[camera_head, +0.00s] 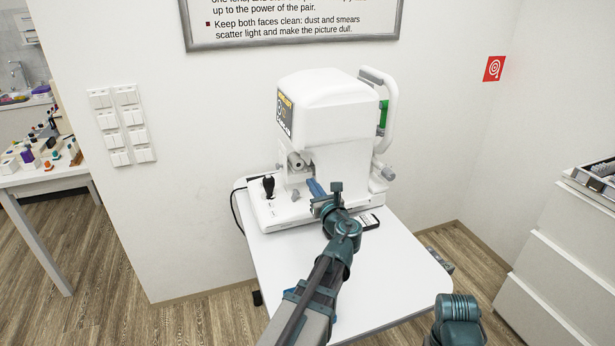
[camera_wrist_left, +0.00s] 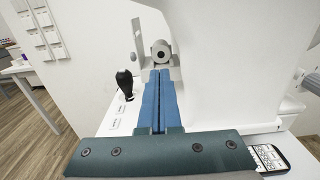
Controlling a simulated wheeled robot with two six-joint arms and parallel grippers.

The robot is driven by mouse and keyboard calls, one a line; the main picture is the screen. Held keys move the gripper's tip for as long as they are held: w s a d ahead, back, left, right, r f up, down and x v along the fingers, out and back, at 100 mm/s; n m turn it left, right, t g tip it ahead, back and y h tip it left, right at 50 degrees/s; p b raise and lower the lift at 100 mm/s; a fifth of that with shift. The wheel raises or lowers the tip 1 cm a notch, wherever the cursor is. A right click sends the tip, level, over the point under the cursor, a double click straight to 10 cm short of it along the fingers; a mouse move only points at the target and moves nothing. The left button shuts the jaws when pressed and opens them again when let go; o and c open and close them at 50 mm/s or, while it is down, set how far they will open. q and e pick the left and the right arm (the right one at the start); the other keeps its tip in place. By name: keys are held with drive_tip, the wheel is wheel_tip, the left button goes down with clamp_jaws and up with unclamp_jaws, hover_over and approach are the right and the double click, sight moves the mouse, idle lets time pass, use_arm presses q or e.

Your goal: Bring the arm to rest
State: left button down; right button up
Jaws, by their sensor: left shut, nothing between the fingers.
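My left arm reaches in from the bottom of the head view over the white table (camera_head: 375,270). Its gripper (camera_head: 313,183) has blue fingers that point at the white machine (camera_head: 325,130). In the left wrist view the two fingers (camera_wrist_left: 160,75) lie side by side, shut and empty. Their tips are close in front of the machine's grey round part (camera_wrist_left: 161,50); I cannot tell whether they touch. My right arm (camera_head: 458,318) shows in part at the bottom right.
A black joystick (camera_head: 268,186) stands on the machine's base, left of my gripper. A phone-like device (camera_head: 369,222) lies on the table to its right. White drawers (camera_head: 555,260) stand at the right. A side table with small items (camera_head: 40,155) is at the left. The table's front is clear.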

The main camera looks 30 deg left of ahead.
use_arm(q)
drive_tip(key=v, duration=0.3)
drive_tip(key=shift+s+d, duration=0.2)
drive_tip(key=shift+d, duration=0.05)
